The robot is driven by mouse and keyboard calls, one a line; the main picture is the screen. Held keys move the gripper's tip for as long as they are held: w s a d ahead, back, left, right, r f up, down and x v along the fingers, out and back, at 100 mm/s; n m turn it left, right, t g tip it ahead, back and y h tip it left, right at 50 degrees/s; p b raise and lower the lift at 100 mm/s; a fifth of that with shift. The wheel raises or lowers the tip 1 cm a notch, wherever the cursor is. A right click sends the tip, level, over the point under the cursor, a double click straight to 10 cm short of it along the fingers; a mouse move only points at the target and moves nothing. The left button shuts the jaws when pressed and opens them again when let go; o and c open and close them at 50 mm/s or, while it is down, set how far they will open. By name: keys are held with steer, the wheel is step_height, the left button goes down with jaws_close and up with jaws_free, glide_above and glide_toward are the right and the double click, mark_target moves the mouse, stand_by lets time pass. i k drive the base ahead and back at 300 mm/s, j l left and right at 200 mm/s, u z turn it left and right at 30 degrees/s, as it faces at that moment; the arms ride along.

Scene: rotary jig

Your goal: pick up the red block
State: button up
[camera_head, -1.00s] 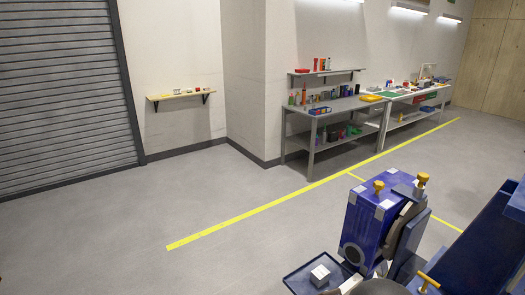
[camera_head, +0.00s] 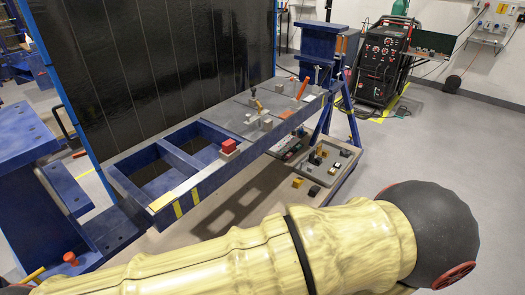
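A small red block (camera_head: 229,145) sits on top of a pale block (camera_head: 229,155) at the front rim of the blue jig frame (camera_head: 205,189), near the middle of the view. The red block's top and front sides show. My gripper is not in view. A yellow arm link of mine with a dark rounded end crosses the foreground, below and apart from the red block.
A grey plate (camera_head: 236,117) on the frame carries small blocks and clamps. A lower tray (camera_head: 318,160) holds several small blocks. A black panel (camera_head: 150,60) stands behind. A welding machine (camera_head: 383,60) stands at the back right. The right floor (camera_head: 470,140) is clear.

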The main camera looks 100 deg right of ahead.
mark_target(229, 146)
steer(key=z, duration=3.25)
steer(key=i+l+u, duration=0.3)
steer(key=l, duration=0.35)
steer(key=i+l+u, duration=0.15)
steer(key=l, duration=0.25)
steer(key=i+l+u, duration=0.15)
steer(key=l, duration=0.2)
steer(key=i+l+u, duration=0.15)
steer(key=l, duration=0.25)
